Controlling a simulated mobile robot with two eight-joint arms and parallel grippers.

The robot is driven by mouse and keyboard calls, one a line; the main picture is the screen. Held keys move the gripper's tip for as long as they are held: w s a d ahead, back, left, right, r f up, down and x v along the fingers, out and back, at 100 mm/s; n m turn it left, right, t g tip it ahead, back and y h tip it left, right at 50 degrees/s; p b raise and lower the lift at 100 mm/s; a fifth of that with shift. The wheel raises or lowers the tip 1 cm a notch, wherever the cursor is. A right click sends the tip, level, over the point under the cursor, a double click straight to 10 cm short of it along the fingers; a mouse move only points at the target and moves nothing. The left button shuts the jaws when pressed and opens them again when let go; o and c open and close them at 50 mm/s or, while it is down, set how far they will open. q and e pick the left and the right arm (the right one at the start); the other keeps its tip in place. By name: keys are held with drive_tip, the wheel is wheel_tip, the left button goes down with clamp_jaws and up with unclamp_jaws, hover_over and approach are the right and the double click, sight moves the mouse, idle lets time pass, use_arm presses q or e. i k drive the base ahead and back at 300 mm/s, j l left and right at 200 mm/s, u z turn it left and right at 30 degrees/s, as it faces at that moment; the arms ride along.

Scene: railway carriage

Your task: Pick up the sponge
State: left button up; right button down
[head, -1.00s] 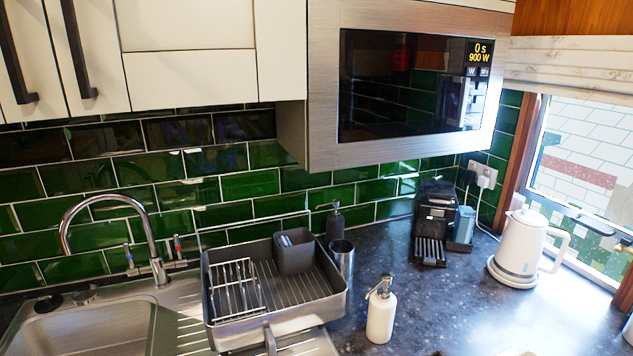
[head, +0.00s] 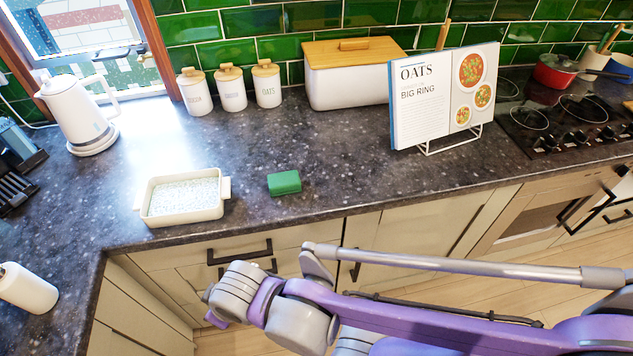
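A green block, which I take to be the sponge (head: 284,183), lies on the dark worktop (head: 330,160) near its front edge, in the middle of the head view. Nothing is touching it. My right arm comes in from the right, in front of and below the worktop edge. I see no gripper fingers on it, so the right gripper does not show. My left gripper is not in view.
A cream dish of white granules (head: 184,207) sits left of the sponge. A white kettle (head: 77,120), lidded canisters (head: 231,92), a bread bin (head: 345,86) and a recipe book on a stand (head: 424,102) stand behind. The worktop around the sponge is clear.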

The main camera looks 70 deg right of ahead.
sight(287, 183)
drive_tip(key=z, duration=2.1)
